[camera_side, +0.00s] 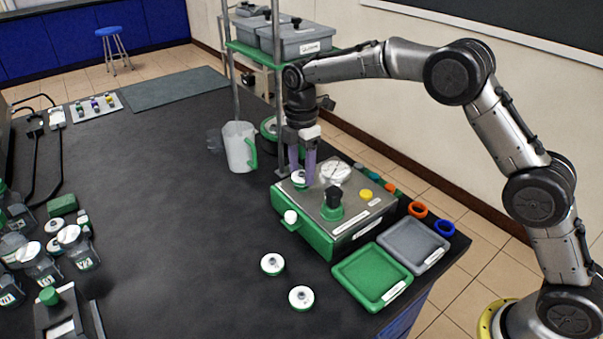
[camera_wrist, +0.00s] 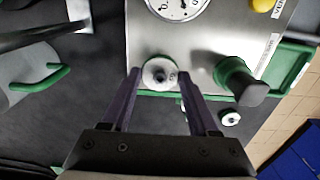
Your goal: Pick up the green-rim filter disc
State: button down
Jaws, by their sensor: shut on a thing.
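The green-rim filter disc (camera_wrist: 160,73) is a small white round piece with a dark centre and green at its edge. In the wrist view it sits between the tips of my gripper (camera_wrist: 160,78), which is shut on it. In the side view my gripper (camera_side: 301,176) points down with purple fingers at the back left of a steel-topped green unit (camera_side: 352,225). The disc (camera_side: 299,178) shows there between the fingers, partly hidden. I cannot tell whether it touches the unit.
The unit carries a gauge (camera_side: 334,172), a dark-handled green valve (camera_side: 333,203) and a yellow button (camera_side: 366,195). Two white discs (camera_side: 272,263) (camera_side: 301,298) lie on the bench. Green (camera_side: 371,276) and grey (camera_side: 413,245) trays stand right. A jug (camera_side: 240,146) stands left of my gripper.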

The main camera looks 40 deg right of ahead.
jog(key=s+d+r, duration=0.2)
jog(key=s+r, duration=1.1)
jog(key=r, duration=0.1)
jog(key=shift+s+d+r, duration=0.25)
jog(key=shift+s+r, duration=0.05)
jog(key=shift+s, duration=0.1)
